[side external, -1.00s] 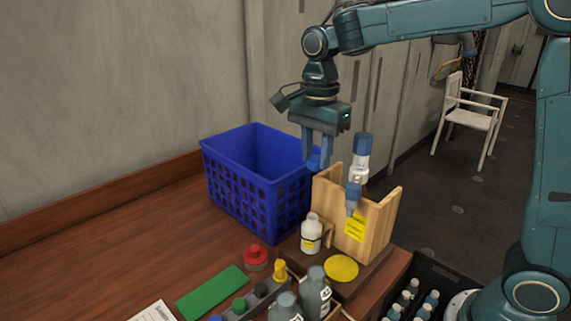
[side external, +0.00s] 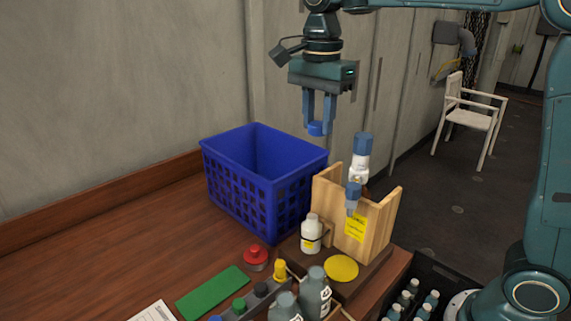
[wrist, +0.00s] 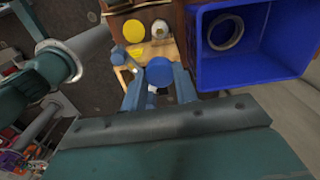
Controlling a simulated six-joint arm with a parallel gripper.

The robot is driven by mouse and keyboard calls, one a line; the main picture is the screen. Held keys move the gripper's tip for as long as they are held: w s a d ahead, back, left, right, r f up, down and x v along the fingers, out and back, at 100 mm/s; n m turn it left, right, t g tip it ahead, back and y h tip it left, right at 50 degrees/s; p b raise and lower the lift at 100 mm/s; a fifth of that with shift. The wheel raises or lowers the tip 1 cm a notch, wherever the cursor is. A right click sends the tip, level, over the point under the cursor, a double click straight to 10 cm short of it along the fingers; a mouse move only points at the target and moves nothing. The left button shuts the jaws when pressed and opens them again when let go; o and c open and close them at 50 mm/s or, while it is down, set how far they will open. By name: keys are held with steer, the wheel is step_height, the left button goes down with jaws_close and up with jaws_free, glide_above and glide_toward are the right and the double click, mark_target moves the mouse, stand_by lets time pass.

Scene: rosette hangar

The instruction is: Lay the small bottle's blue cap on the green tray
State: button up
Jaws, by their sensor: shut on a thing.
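My gripper (side external: 318,120) is shut on the blue cap (side external: 317,129), held between its fingertips in the air, above the right side of the blue crate. The cap also shows as a round blue disc between the fingers in the wrist view (wrist: 159,71). The small white bottle (side external: 311,236) stands upright without a cap on the dark wooden base, below the cap; its top shows in the wrist view (wrist: 160,28). The green tray (side external: 213,293) lies flat and bare on the table at the front, lower left of my gripper.
The blue crate (side external: 240,198) stands behind the tray, with a ring inside in the wrist view (wrist: 226,32). A wooden stand (side external: 380,225) holds a blue-and-white device (side external: 361,160) upright. A red knob (side external: 256,255), a rack (side external: 255,300) and grey bottles (side external: 315,290) are near the tray.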

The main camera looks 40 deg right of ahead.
steer(key=shift+w+a+f, duration=0.3)
steer(key=shift+w+a, duration=0.1)
steer(key=shift+a, duration=0.1)
steer(key=w+a+f+n, duration=0.2)
steer(key=w+a+f, duration=0.3)
steer(key=a, duration=0.3)
steer(key=n, duration=0.2)
glide_above(227, 282)
step_height(227, 282, down, 7)
step_height(227, 282, down, 15)
steer(key=shift+f, duration=0.2)
steer(key=shift+f, duration=2.1)
steer(key=shift+f, duration=0.2)
